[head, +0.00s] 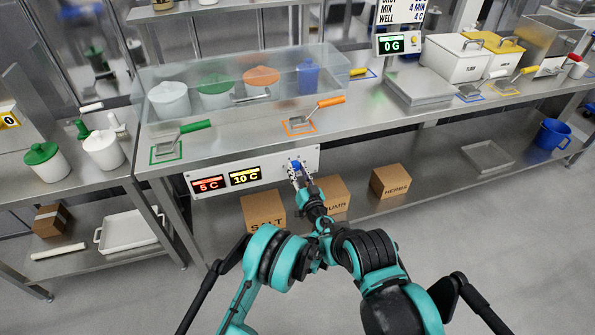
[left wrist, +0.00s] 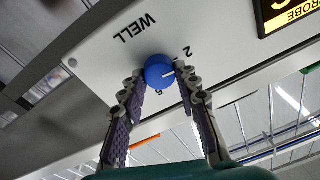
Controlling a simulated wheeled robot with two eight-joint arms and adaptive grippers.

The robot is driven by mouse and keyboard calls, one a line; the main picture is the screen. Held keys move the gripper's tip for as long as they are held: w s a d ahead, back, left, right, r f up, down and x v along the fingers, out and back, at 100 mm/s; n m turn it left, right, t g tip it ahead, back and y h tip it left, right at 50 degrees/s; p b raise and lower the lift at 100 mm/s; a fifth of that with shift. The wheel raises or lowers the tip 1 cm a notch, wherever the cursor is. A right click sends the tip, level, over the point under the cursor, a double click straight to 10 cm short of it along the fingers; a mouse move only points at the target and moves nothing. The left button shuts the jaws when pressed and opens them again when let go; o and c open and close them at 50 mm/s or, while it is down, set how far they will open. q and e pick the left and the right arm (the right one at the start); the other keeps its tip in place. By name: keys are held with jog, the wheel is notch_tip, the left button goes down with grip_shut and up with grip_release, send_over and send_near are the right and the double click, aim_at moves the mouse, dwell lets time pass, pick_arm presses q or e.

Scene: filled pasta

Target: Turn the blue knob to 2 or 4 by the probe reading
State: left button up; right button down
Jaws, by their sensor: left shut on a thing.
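The blue knob (head: 296,164) sits on the white panel (head: 283,158) under the bench's front edge. My left gripper (head: 298,170) is at the knob; in the left wrist view the gripper (left wrist: 162,76) has its fingers on both sides of the knob (left wrist: 158,68), shut on it. The knob's white mark points toward the right finger, between the printed 2 and 6; that finger covers the dial there. The panel (left wrist: 105,42) also reads "WELL". A red display (head: 208,185) reads 5 C. A yellow display (head: 245,176) reads 10 C; its label shows partly as "ROBE" in the left wrist view.
Boxes stand on the low shelf below the panel, including salt (head: 263,211) and herbs (head: 391,181). Green-handled (head: 182,140) and orange-handled (head: 314,114) scoops lie on the bench above. A scale display (head: 402,45) reads 0 G.

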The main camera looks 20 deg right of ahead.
pick_arm(q)
jog(key=shift+n, duration=0.6)
jog(key=o, duration=1.2)
jog(key=shift+c, duration=0.2)
